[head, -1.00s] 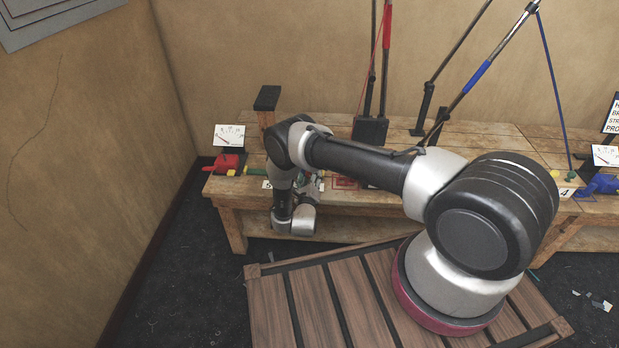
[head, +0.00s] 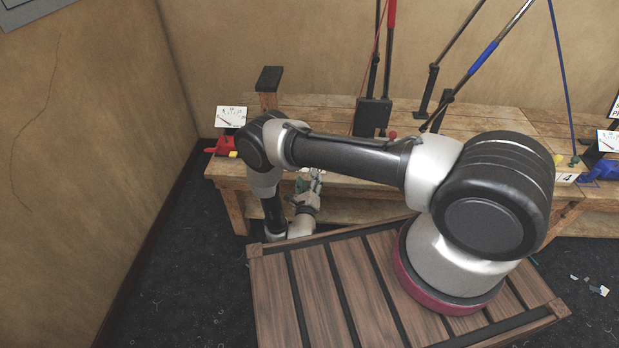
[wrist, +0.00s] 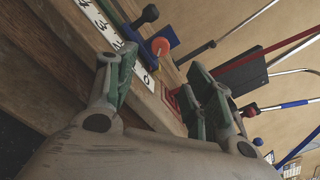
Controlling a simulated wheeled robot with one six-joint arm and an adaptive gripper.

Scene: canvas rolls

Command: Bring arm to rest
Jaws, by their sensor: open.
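My arm is bent over the slatted deck at the robot's front, in front of the workbench (head: 465,135). In the head view my gripper (head: 312,180) is low at the bench's front edge, left of centre, partly hidden behind my own arm. In the wrist view my gripper (wrist: 165,95) shows its two green-grey fingers spread apart, with nothing between them. The bench's wooden edge (wrist: 70,75) and a white number strip (wrist: 108,28) lie just beyond the fingers.
On the bench stand a red clamp-like tool (head: 222,146), a gauge card (head: 231,116), a black block (head: 371,116) with upright rods, and a blue tool (head: 606,172) at right. A wall (head: 90,130) closes the left side. Dark floor lies between wall and deck.

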